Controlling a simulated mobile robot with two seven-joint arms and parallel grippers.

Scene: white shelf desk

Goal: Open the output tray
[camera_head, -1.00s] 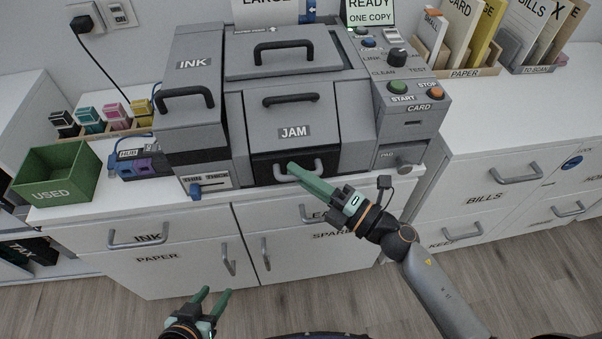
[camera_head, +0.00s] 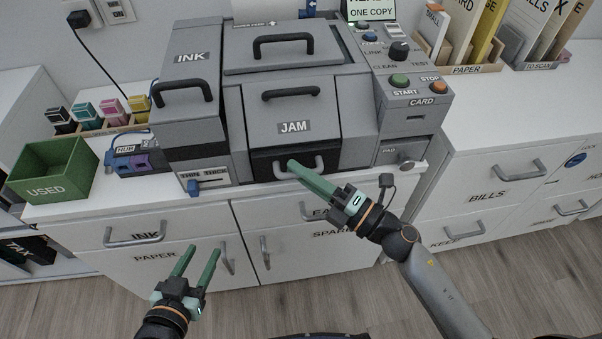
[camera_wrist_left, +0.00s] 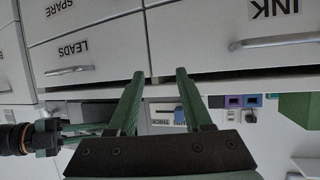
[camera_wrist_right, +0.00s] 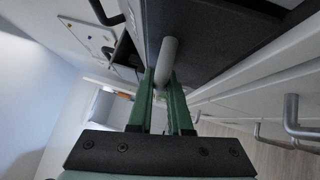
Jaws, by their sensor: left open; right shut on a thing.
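The grey printer (camera_head: 290,115) stands on the white desk. Its dark output tray (camera_head: 264,167) sits low on the front, under the JAM door (camera_head: 293,127), and has a light grey bar handle (camera_head: 320,165). My right gripper (camera_head: 296,166) is shut on this handle; the handle also shows between its green fingers in the right wrist view (camera_wrist_right: 168,55). The fingers hide part of the handle. I cannot see any clear gap between tray and printer. My left gripper (camera_head: 200,252) is open and empty, in front of the PAPER cabinet door (camera_head: 170,262), with its fingers pointing towards the desk.
A green USED bin (camera_head: 50,172) and ink bottles (camera_head: 100,113) stand left of the printer. Drawer handles (camera_head: 135,237) stick out below the desk top. A paper-thickness slider (camera_head: 194,187) is at the printer's lower left. The floor in front is clear.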

